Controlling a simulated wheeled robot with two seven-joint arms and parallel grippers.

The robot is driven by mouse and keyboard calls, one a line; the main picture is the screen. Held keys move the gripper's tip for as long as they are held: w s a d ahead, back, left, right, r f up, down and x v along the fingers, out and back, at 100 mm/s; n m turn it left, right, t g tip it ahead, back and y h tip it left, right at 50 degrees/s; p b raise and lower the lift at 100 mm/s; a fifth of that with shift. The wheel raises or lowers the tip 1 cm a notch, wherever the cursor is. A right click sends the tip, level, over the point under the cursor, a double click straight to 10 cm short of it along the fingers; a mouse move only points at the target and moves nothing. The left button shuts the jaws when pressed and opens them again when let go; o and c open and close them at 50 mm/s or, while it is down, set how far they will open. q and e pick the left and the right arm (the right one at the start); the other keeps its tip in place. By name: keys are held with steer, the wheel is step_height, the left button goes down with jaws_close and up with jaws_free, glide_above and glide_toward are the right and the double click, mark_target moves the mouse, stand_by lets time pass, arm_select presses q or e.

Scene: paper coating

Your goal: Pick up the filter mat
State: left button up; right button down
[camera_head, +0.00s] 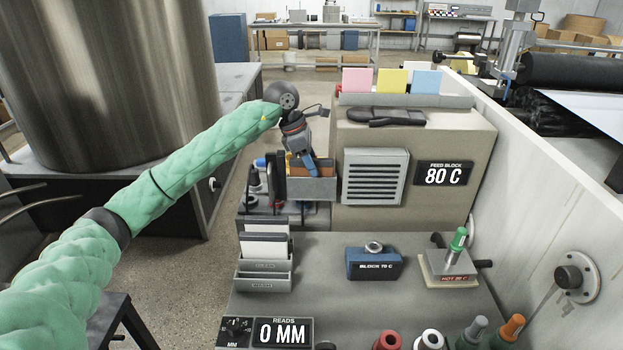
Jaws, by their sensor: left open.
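I cannot pick out the filter mat with certainty. A pale louvred grille (375,178) is set on the front of the beige cabinet (472,145), and anything behind its slats is hidden. My left arm, in a green sleeve, reaches in from the left. My left gripper (304,162) is open and points down over a small grey holder (318,188), to the left of the grille and apart from it. Its fingertips are small and partly lost among the holder's contents. My right gripper is out of view.
A grey rack (265,282) holds white cards. A blue block (374,263) and a hot plate with a green-handled tool (450,268) stand on the bench. Several bottles line the front edge. A pale wall (545,200) bounds the right side. The middle bench is partly clear.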

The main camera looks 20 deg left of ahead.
arm_select(q)
steer(key=shift+f+b, duration=0.25)
steer(key=shift+b, duration=0.2)
stand_by(0.4)
steer(key=shift+c, duration=0.2)
jaws_close()
